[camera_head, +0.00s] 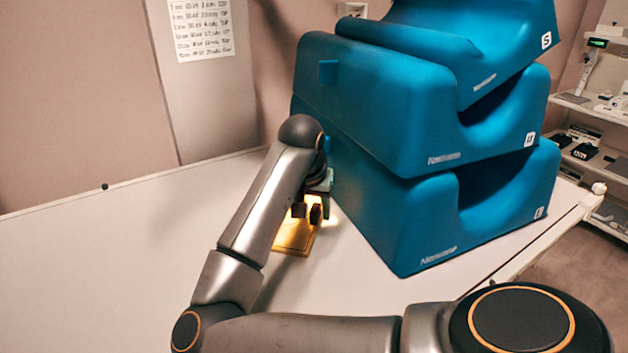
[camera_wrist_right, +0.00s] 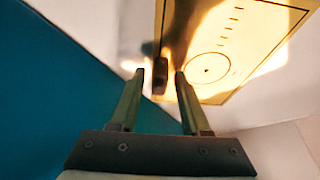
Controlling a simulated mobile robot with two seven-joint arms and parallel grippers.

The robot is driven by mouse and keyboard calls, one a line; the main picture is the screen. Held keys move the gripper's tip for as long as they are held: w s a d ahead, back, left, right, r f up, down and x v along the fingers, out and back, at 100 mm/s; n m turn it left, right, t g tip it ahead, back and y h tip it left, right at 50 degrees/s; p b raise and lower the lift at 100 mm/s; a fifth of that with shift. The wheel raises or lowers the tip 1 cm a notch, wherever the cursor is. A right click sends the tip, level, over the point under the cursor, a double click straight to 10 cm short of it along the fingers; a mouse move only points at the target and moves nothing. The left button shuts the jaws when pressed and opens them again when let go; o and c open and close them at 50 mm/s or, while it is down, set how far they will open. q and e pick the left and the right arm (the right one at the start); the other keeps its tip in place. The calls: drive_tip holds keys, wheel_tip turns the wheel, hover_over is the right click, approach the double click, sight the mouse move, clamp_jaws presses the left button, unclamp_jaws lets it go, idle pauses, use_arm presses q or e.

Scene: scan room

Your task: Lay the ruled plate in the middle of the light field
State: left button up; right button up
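The yellow plate (camera_head: 293,238) lies flat on the table beside the blue foam blocks, partly under my right gripper (camera_head: 308,212). In the right wrist view, the plate (camera_wrist_right: 221,42) shows a circle with a centre dot, a row of tick marks and a dark border line. A small dark brown upright piece (camera_wrist_right: 160,73) shows between the fingertips. My right gripper (camera_wrist_right: 161,76) is open, with gaps beside that piece. Bright warm light (camera_head: 331,214) falls around the plate and gripper; dark shadows cross the plate. The light field's full outline is hidden. My left gripper is not in view.
Stacked blue foam blocks (camera_head: 440,120) stand close to the right of the gripper. The white table (camera_head: 110,245) is clear on the left. A wall sheet (camera_head: 200,28) hangs behind, and shelves (camera_head: 590,140) stand at the far right.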

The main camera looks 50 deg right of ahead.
drive_tip(key=shift+o, duration=0.2)
drive_tip(key=shift+r, duration=0.15)
drive_tip(key=p+v, duration=0.2)
drive_tip(key=v, duration=1)
